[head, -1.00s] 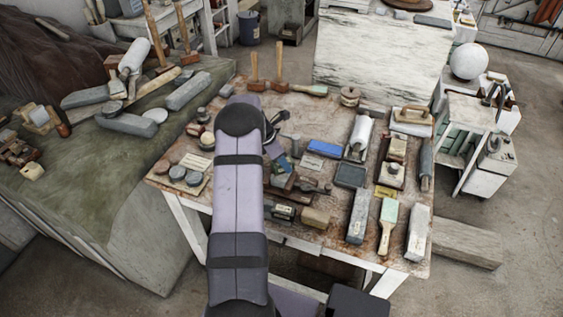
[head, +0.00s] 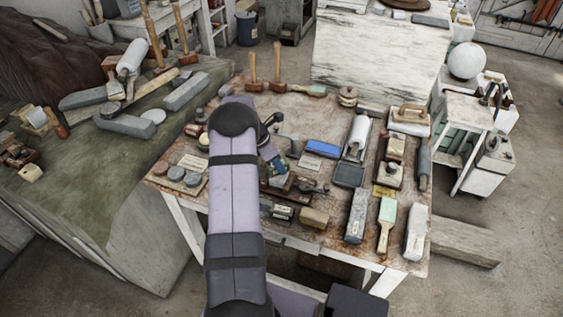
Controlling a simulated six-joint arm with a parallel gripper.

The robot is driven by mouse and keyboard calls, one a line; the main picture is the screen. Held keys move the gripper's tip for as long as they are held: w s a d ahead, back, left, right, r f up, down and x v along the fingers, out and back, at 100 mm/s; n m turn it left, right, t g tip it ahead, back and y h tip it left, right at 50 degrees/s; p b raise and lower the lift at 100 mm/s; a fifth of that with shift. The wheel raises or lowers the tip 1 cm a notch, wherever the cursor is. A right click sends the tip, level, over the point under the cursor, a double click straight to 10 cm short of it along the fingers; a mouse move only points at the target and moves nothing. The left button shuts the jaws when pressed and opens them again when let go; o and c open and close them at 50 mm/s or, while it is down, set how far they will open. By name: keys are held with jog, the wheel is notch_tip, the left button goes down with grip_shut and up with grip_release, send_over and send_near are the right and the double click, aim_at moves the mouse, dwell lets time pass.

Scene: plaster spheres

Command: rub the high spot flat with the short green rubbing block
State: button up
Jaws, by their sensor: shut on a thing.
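My gripper (head: 272,158) is small in the head view, just right of my arm and low over the worktable (head: 330,112). It is shut on a small blue-green piece (head: 279,168), which looks like the short green rubbing block. The fingers and the piece are too small to see how it is gripped, or whether it touches anything below. A small pale round thing (head: 204,139) shows at the left of my arm; I cannot tell what it is. No high spot can be made out. My arm hides the table's left middle.
A white sphere (head: 467,61) sits at the far right.

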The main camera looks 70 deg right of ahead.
jog(key=shift+w+a+f, duration=0.1)
jog(key=shift+a, duration=0.1)
jog(key=shift+w+a, duration=0.7)
jog(key=shift+w, duration=0.05)
jog(key=shift+s, duration=0.1)
jog(key=shift+s+d, duration=0.75)
jog(key=shift+d, duration=0.1)
jog(key=shift+s+d+p, duration=0.3)
jog(key=shift+s+d, duration=0.45)
jog(key=shift+s, duration=0.05)
jog(key=shift+w, duration=0.1)
